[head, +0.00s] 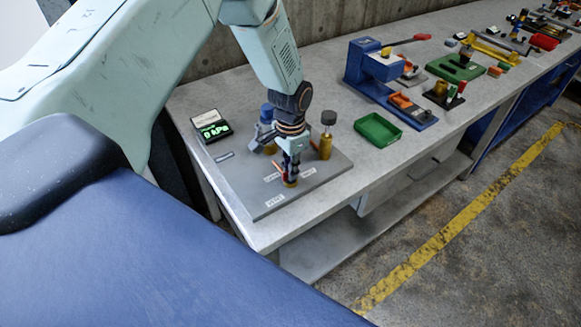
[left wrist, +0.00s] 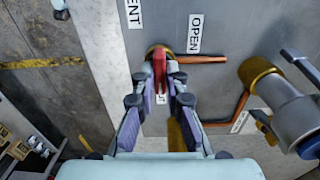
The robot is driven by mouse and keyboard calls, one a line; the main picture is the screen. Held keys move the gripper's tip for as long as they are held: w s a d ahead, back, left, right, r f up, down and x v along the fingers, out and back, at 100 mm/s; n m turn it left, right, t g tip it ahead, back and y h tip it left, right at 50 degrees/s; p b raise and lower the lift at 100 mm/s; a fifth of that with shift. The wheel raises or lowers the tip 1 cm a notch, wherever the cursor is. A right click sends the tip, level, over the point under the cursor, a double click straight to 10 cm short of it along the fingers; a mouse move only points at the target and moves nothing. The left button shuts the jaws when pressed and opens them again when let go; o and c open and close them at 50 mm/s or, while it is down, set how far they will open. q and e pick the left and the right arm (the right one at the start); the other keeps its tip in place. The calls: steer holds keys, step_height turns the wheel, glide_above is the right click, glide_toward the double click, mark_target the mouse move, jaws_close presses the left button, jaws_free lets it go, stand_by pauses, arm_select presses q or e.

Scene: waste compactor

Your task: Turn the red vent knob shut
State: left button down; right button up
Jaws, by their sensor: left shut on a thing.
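The red vent knob (left wrist: 159,66) sits on a round brass base on the grey panel (left wrist: 230,15). In the left wrist view its red bar stands between my left fingertips (left wrist: 160,84), which close on it from both sides. The bar runs roughly up and down in that view, and an OPEN label (left wrist: 195,33) lies to its right. A VENT label (left wrist: 133,13) is at the upper left. Another label below the knob is mostly hidden by the fingers. In the head view my left gripper (head: 291,168) points down at the panel and hides most of the knob.
A grey valve body with a brass collar (left wrist: 259,74) and copper-coloured pipes (left wrist: 215,59) lie right of the knob. A brass post with a dark top (head: 326,146) stands close by. A display (head: 212,127) reads 0 kPa. A green tray (head: 378,131) and a blue press (head: 372,68) are farther right.

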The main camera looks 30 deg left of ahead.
arm_select(q)
steer(key=c, duration=1.4)
jaws_free()
step_height(320, 180, up, 12)
steer(key=shift+r, duration=0.1)
